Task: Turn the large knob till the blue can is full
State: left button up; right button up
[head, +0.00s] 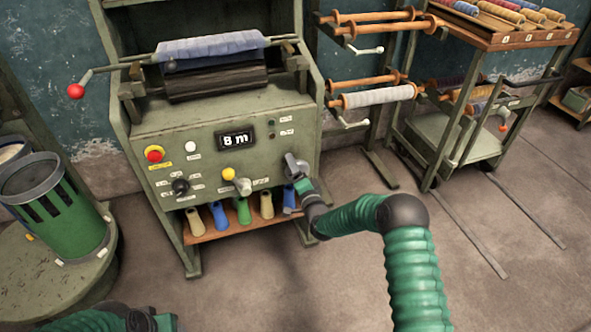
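A grey-green machine has a sloped control panel (213,140) with a display (235,139) reading "8 m". A dark round knob (180,187) sits at the panel's lower left, and a grey knob with a yellow cap (236,180) sits at lower middle. My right gripper (292,165) is at the panel's lower right, against or just in front of it. It hides what is behind it, and its finger gap is unclear. No plainly blue can shows; a blue tube-like container (219,215) stands on the low shelf. My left arm (120,320) shows at the bottom left edge; its fingers are not visible.
A slotted green can (62,222) stands on a round base at left. A red-knobbed crank (76,91) sticks out left of the machine. A spool rack (378,95) and a trolley (440,140) stand at right. The floor in front is open.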

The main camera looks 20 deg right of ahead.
jog(key=shift+s+f, duration=0.15)
jog(key=shift+f, duration=0.25)
jog(key=o, duration=1.3)
jog(key=shift+o, duration=0.5)
jog(key=shift+r, duration=0.2)
jog(key=s+p, duration=0.5)
jog(key=s, duration=1.1)
jog(key=shift+s+d, duration=0.35)
